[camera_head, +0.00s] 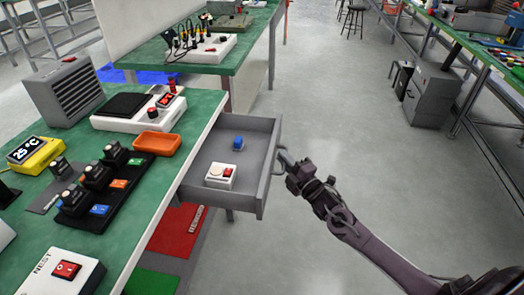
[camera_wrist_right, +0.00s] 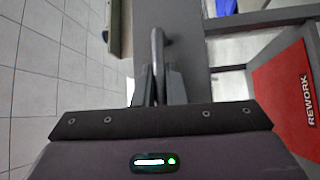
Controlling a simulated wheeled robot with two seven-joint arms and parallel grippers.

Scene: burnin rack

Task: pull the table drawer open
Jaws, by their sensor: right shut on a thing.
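The grey table drawer (camera_head: 256,190) stands pulled out from the green-topped table (camera_head: 206,103) in the head view. Inside it are a small white box with a red switch (camera_head: 220,176) and a blue item (camera_head: 238,143). My right gripper (camera_head: 284,158) is at the drawer's front face, shut on the drawer handle. In the right wrist view the handle (camera_wrist_right: 158,45) shows as a grey bar running between the two fingers (camera_wrist_right: 157,88). My left gripper is not in view.
On the table are an orange tray (camera_head: 157,142), a black rack with modules (camera_head: 105,190), a yellow temperature display (camera_head: 35,153) and a white NEST box (camera_head: 62,270). A red REWORK mat (camera_head: 178,230) lies below the drawer.

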